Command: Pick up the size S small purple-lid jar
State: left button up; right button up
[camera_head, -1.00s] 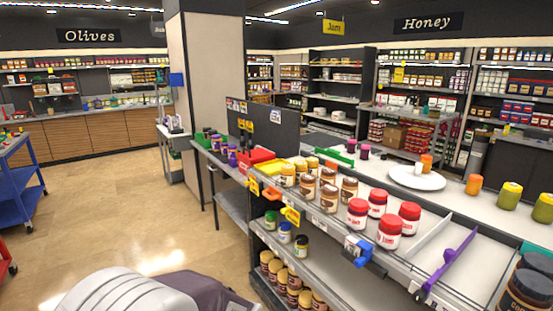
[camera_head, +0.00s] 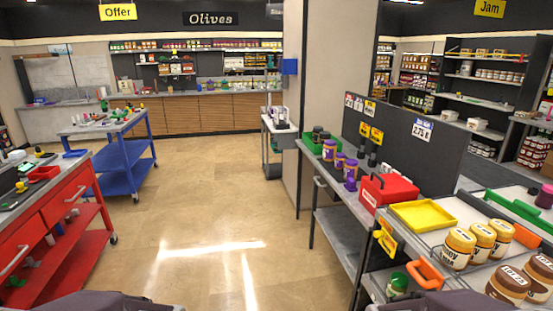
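Several jars with purple lids stand on the grey side table right of centre. One purple-lid jar (camera_head: 351,174) stands nearest, beside the red box. Another purple-lid jar (camera_head: 339,162) and a further purple-lid jar (camera_head: 328,150) stand behind it. I cannot tell their sizes from labels at this distance. Neither of my grippers is in view; only parts of my own body show at the bottom edge.
A red toolbox (camera_head: 389,189) and yellow tray (camera_head: 424,215) sit near the jars. A red cart (camera_head: 50,225) and blue cart (camera_head: 122,160) stand left. The tiled floor (camera_head: 215,215) between is clear.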

aim_at(340, 161)
jog(key=i+j, duration=0.15)
jog(key=i, duration=0.85)
jog(key=i+j, duration=0.1)
jog(key=i, duration=0.9)
jog(key=i+j+z, duration=0.1)
jog(key=i+z, duration=0.25)
jog(key=z, duration=0.15)
jog(key=i+j+z, duration=0.2)
jog(key=i+z, duration=0.25)
jog(key=i+j+z, duration=0.2)
jog(key=j+z, duration=0.15)
jog(key=z, duration=0.15)
jog(key=i+j+z, duration=0.2)
jog(key=j+z, duration=0.25)
jog(key=i+j+z, duration=0.15)
jog(key=j+z, duration=0.75)
jog(key=j, duration=0.2)
jog(key=j+z, duration=0.35)
jog(key=j, duration=0.3)
